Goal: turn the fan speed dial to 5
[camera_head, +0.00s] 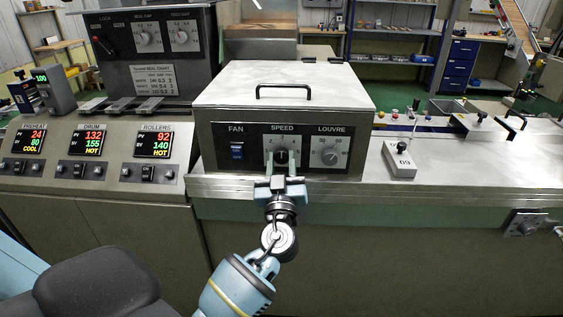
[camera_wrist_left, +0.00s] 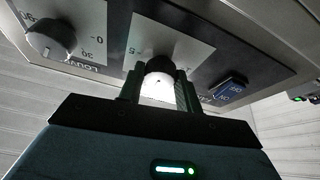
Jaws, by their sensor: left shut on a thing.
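The fan speed dial (camera_head: 281,155) is a dark round knob on a pale scale plate under the word SPEED, in the middle of the black panel. My left gripper (camera_head: 283,166) comes up from below and is shut on this dial, one finger on each side. In the left wrist view, which shows the panel upside down, the dial (camera_wrist_left: 160,65) sits between the fingers (camera_wrist_left: 157,90). A 5 shows on the plate near it. The dial's pointer is hidden, so its setting cannot be read. My right gripper is not in view.
The blue fan switch (camera_head: 237,151) is left of the dial and the louvre dial (camera_head: 330,154) is right of it. The panel is on a steel box (camera_head: 285,90) with a black handle. A grey pendant box (camera_head: 398,160) lies on the bench to the right.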

